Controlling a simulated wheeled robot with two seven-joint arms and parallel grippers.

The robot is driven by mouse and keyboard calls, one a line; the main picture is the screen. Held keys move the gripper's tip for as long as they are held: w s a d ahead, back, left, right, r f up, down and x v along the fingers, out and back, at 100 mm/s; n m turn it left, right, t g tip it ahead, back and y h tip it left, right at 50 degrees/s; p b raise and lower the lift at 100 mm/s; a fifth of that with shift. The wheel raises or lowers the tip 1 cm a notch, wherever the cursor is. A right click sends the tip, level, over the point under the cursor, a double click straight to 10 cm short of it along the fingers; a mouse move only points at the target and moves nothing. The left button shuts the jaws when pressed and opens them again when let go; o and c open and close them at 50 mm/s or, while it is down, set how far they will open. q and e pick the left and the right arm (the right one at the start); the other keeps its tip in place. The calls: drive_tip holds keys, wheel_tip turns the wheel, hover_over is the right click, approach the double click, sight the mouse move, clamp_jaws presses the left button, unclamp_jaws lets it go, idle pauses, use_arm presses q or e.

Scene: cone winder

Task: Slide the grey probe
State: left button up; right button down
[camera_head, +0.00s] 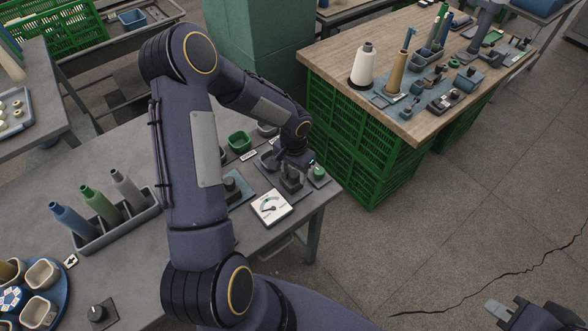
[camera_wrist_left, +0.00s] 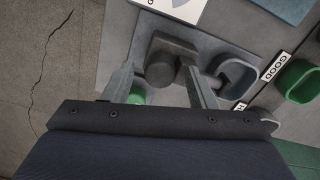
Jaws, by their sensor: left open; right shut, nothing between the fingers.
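The grey probe (camera_head: 290,182), a dark grey block with a rounded knob, stands on a grey plate near the right end of the left table. In the left wrist view the probe (camera_wrist_left: 172,48) lies between the fingers. My left gripper (camera_head: 297,165) is open above and around the probe; its fingers (camera_wrist_left: 160,78) sit one on each side. I cannot tell whether either finger touches it. My right gripper (camera_head: 503,313) is shut and empty at the lower right, away from the table and partly cut off by the frame.
A white dial gauge (camera_head: 270,207) sits in front of the probe. A green button (camera_head: 319,172) is just right of it. Green (camera_head: 239,142) and grey (camera_head: 269,160) bowls stand close by. My left arm hides part of the table. Open floor lies to the right.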

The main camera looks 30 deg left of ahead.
use_arm(q)
clamp_jaws()
drive_tip(key=shift+s+d+f+b, duration=0.1)
drive_tip(key=shift+s+d+b, duration=0.2)
drive_tip(key=shift+d+b, duration=0.4)
drive_tip(key=shift+s+d+b, duration=0.3)
drive_tip(key=shift+d+b, duration=0.2)
drive_tip(key=shift+d, duration=0.3)
drive_tip(key=shift+c, duration=1.6)
unclamp_jaws()
drive_tip(key=o, duration=0.3)
drive_tip(key=shift+s+d, duration=0.1)
